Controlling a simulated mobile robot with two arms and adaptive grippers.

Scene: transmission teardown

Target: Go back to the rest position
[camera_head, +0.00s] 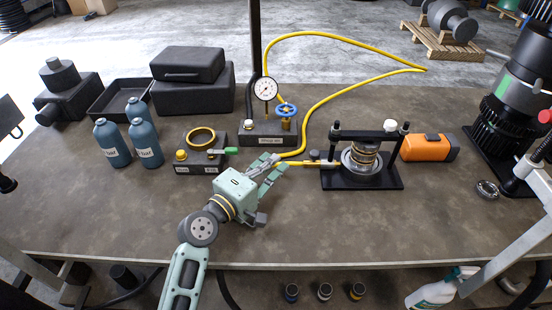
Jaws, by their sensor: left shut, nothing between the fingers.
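My left gripper (272,171) reaches over the front middle of the workbench (120,215). Its pale green fingers are shut with nothing between them. They point up and right, toward the end of the yellow hose (345,90). The fingertips overlap the hose end in the picture; I cannot tell whether they touch it. The black press fixture (388,180), holding a round part with stacked rings, stands to the right of the fingers. My right gripper is not in view.
A gauge stand (268,130) with a blue valve handle stands behind the gripper. A small fixture with a brass ring (200,139) is left of it. Blue bottles (145,143), black cases (195,95) and an orange box (430,147) surround it. The front left bench is clear.

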